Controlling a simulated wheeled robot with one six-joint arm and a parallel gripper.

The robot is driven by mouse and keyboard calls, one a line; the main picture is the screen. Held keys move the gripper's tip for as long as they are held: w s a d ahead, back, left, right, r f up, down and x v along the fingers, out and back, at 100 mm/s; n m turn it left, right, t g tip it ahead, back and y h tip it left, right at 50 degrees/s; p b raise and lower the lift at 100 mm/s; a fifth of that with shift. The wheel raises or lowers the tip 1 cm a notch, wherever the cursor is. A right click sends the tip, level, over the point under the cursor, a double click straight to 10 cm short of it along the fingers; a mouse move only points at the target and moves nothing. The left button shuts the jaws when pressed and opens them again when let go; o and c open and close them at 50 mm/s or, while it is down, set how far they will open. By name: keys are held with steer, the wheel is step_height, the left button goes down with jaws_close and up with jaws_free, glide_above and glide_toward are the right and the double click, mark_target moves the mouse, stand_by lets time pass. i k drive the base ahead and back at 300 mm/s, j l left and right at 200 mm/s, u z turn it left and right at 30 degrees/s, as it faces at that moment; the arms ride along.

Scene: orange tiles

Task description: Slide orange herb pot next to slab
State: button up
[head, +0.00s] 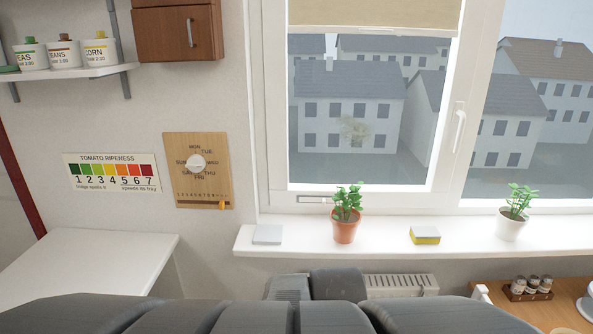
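The orange herb pot (345,232) stands upright on the white windowsill (300,245), with a leafy green plant in it. A flat light grey slab (267,234) lies near the left end of the sill. The pot is to the right of the slab, with a stretch of bare sill between them. Dark grey parts of my own body fill the bottom of the head view. My gripper's fingers are not in view.
A yellow and grey sponge (425,236) and a white herb pot (512,227) stand farther right on the sill. The window frame (375,199) rises behind. A radiator (400,285) is below. A white table (85,268) is at left, a wooden counter (560,300) at right.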

mark_target(346, 220)
steer(key=i+l+z, duration=0.6)
steer(key=z, duration=0.2)
steer(key=i+l+z, duration=0.1)
steer(key=i+z, duration=0.3)
